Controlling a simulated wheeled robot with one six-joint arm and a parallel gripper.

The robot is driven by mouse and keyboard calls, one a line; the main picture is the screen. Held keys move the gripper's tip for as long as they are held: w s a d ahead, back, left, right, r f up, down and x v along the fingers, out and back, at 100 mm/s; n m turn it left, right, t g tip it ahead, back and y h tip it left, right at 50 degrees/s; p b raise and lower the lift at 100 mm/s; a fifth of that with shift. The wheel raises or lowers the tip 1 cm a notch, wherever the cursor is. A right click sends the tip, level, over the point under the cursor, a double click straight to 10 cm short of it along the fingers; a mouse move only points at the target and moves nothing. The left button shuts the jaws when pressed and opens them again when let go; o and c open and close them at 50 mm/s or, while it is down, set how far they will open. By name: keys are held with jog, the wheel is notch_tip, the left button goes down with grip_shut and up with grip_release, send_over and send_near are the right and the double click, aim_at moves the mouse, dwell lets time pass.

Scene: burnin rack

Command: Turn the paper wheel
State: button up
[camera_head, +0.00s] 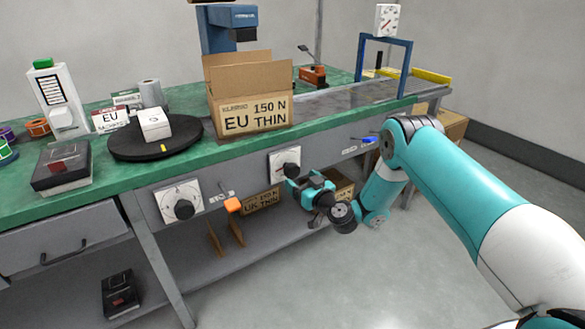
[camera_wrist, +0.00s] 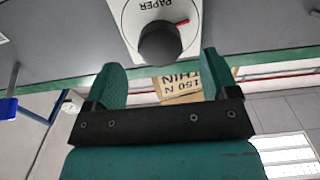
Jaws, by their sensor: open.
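The paper wheel (camera_wrist: 159,44) is a round black knob on a white plate (camera_wrist: 135,15) marked "PAPER" with a red mark; the wrist view shows it upside down. In the head view the wheel (camera_head: 290,169) sits on the bench front, just beside my gripper (camera_head: 305,184). My gripper (camera_wrist: 161,62) is open, with its two teal fingers spread to either side of the knob's lower picture edge. Nothing is between the fingers. I cannot tell whether the fingertips reach the knob's depth.
Another knob plate (camera_head: 178,203) and an orange-ended lever (camera_head: 232,204) are on the bench front to the left. A blue handle (camera_head: 369,140) is to the right. An open carton (camera_head: 250,95) stands on the green bench top. Boxes (camera_head: 262,200) lie on the shelf below.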

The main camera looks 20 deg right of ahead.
aim_at(294, 174)
jog(key=shift+x, duration=2.8)
jog(key=shift+c, duration=0.5)
jog(key=c, duration=0.8)
jog(key=shift+m, duration=0.4)
jog(key=shift+m+b, duration=0.7)
jog(key=shift+m, duration=0.2)
jog(key=shift+m+b, duration=0.6)
jog(key=shift+m, duration=1.3)
